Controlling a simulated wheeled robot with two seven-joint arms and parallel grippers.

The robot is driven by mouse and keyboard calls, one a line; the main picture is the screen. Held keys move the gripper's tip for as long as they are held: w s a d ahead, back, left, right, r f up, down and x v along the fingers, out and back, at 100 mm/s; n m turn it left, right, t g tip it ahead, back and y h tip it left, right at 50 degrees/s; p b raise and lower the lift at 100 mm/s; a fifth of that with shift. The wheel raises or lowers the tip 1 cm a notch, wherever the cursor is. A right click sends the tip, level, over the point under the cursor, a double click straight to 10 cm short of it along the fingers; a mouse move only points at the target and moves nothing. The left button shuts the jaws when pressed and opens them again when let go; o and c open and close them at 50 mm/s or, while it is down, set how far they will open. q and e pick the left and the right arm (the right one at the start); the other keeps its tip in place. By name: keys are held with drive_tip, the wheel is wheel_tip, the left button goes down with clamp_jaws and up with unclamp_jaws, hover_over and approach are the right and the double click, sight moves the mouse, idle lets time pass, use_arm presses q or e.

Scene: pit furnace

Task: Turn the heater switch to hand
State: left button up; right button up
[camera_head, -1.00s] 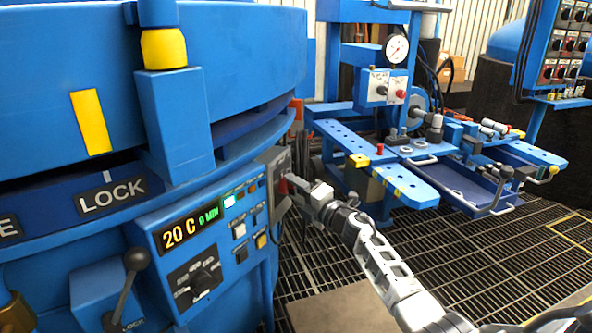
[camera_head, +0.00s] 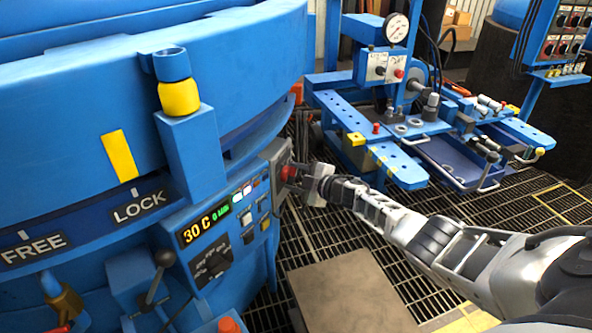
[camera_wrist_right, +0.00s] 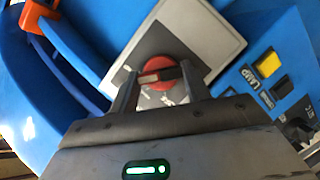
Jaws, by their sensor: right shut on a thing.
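Lettering beside the knob is too blurred to read. My left gripper is out of view.
The control panel (camera_head: 222,232) beside the box has a lit display reading 30 C, buttons and a black dial. A lever (camera_head: 160,275) stands below the LOCK label.

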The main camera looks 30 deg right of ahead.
use_arm(q)
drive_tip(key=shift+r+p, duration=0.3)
drive_tip(key=shift+p, duration=0.15)
use_arm(e)
drive_tip(key=shift+d+r+m+g+y, duration=0.15)
drive_tip(key=shift+m+g+y, duration=0.2)
drive_tip(key=shift+m, duration=0.55)
drive_tip(key=shift+c, duration=0.2)
drive_tip(key=o, duration=1)
drive_tip(key=shift+s, duration=0.1)
use_arm(q)
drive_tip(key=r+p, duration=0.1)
drive_tip(key=p, duration=0.2)
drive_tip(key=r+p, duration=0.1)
drive_tip(key=p, duration=0.3)
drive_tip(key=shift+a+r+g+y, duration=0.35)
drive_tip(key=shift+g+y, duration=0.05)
use_arm(e)
drive_tip(key=v, duration=1.5)
drive_tip(key=shift+s+r, duration=0.15)
drive_tip(key=shift+s, duration=0.15)
